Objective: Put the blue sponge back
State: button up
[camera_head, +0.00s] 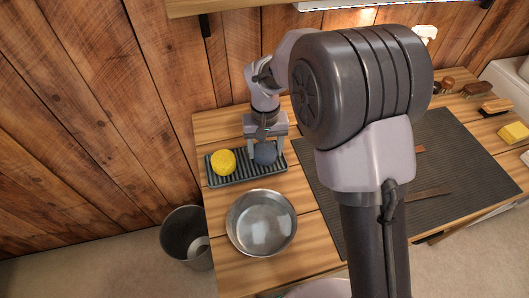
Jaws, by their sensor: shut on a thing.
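The blue sponge (265,154) is at the right part of a dark ribbed tray (233,180) on the wooden bench. My gripper (266,150) points down over the tray and is shut on the blue sponge, with a finger on each side. The sponge is over or on the tray's ribs; I cannot tell whether it touches them. A round yellow sponge (223,162) sits in the left part of the same tray, close beside the blue one.
A metal bowl (261,223) stands in front of the tray. A bin (187,237) is on the floor at the left. A dark mat (455,165) covers the bench's right side, partly hidden by my arm. Brushes (496,105) and yellow blocks (514,132) lie at the far right. A shelf (225,6) overhangs the back.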

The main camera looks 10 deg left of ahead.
aim_at(265, 148)
jog(key=shift+r, duration=0.15)
jog(key=o, duration=1.6)
jog(key=shift+f, duration=0.2)
notch_tip(265, 148, up, 12)
jog(key=r+p, duration=0.1)
jog(key=p, duration=0.4)
jog(key=s+d+r+m+t+y, duration=0.1)
jog(key=s+d+r, duration=0.1)
jog(key=d+r, duration=0.25)
jog(key=s+d+r+m+t, duration=0.1)
jog(key=s+d+r+m, duration=0.15)
jog(key=d+r, duration=0.2)
jog(key=s+d+r+m+t, duration=0.1)
jog(key=s+d+m+t, duration=0.1)
jog(key=s+d, duration=0.3)
jog(key=s+d+r+m+t+y, duration=0.1)
jog(key=s+d, duration=0.3)
jog(key=s, duration=0.8)
jog(key=shift+d+r+m+t, duration=0.4)
jog(key=shift+r+m, duration=0.25)
